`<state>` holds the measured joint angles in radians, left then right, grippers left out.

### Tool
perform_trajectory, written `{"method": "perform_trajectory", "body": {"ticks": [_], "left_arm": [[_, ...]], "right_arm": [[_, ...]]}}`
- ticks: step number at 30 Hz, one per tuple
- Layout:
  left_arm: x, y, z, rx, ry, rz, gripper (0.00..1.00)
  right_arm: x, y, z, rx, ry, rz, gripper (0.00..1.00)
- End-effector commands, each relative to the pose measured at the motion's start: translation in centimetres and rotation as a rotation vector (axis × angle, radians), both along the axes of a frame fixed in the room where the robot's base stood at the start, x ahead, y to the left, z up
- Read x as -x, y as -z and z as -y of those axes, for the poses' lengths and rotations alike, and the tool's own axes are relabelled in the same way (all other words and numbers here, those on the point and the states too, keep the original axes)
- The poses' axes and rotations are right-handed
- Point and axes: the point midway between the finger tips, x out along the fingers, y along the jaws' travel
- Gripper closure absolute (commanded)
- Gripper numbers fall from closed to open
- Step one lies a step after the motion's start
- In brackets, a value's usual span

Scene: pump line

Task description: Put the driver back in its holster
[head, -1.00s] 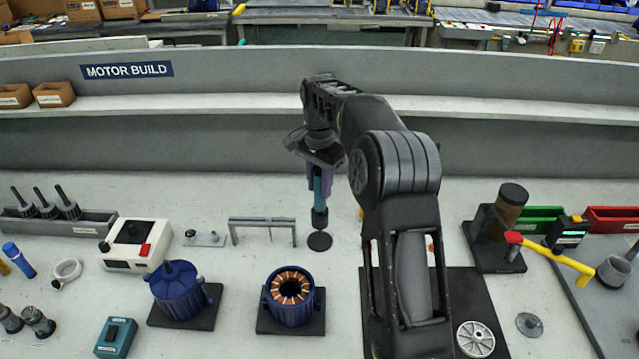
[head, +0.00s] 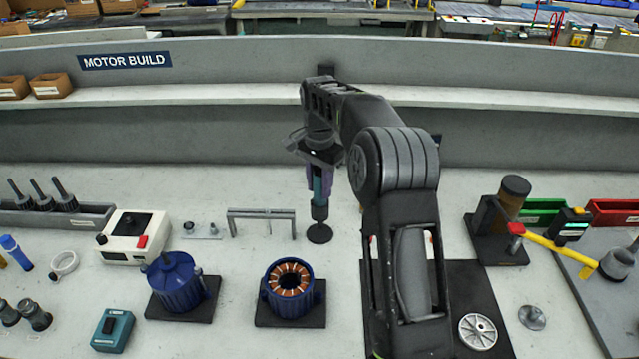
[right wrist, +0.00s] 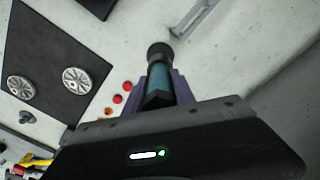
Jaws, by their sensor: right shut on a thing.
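My right gripper (head: 319,176) reaches down over the middle of the bench, its purple fingers shut on the driver. The driver (head: 320,191) has a teal body and a black lower end and hangs roughly upright. A dark round disc (head: 319,234) shows at its lower end; I cannot tell whether they touch. In the right wrist view the driver (right wrist: 159,84) points away from the palm, between the fingers, with its dark round end outermost. I cannot pick out the holster with certainty; my right arm hides part of the bench. My left gripper is out of view.
A grey metal frame (head: 262,212) stands left of the driver. A copper-wound stator (head: 289,291) and a blue motor housing (head: 176,285) are nearer. A dark mat (head: 480,285) lies right, partly under my arm. Bare bench surrounds the disc.

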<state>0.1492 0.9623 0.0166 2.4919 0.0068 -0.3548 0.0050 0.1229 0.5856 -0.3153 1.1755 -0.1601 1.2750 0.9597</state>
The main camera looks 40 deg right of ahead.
Motion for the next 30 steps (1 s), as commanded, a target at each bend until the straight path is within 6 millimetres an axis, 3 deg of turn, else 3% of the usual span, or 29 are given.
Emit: {"method": "perform_trajectory", "body": {"ticks": [28, 29, 30], "left_arm": [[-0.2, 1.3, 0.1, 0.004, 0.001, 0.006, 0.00], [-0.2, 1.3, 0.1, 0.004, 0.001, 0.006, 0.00], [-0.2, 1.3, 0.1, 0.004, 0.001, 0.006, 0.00]], "right_arm": [[0.0, 2.4, 0.0, 0.001, 0.000, 0.001, 1.00], [0.0, 2.4, 0.0, 0.000, 0.000, 0.002, 0.68], [0.0, 2.4, 0.0, 0.001, 0.000, 0.001, 0.65]]}}
